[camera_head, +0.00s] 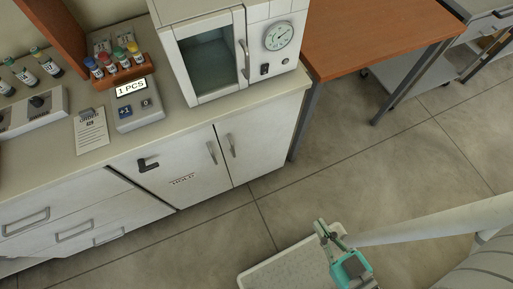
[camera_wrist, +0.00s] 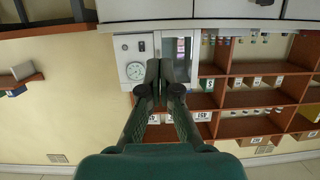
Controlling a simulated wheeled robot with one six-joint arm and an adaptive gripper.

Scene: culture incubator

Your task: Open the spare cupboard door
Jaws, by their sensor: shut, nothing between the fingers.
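The white cupboard under the counter has two doors, both shut. The left door (camera_head: 180,172) carries a black L-shaped piece, a small label with red print too small to read, and a silver upright handle (camera_head: 212,152) near its right edge. The right door (camera_head: 255,140) has a similar handle (camera_head: 231,145) near its left edge. I cannot tell which door is the spare one. My gripper (camera_head: 322,229) is shut and empty, out over the floor in front of the cupboard and well apart from both handles. In the wrist view its fingers (camera_wrist: 167,72) are together.
A white incubator (camera_head: 193,25) with a glass door and dial stands on the counter (camera_head: 190,118). A counting device (camera_head: 138,112) and a vial rack (camera_head: 125,72) are left of it. Drawers (camera_head: 65,225) are left of the cupboard. A brown table (camera_head: 375,35) stands right. Floor before the doors is clear.

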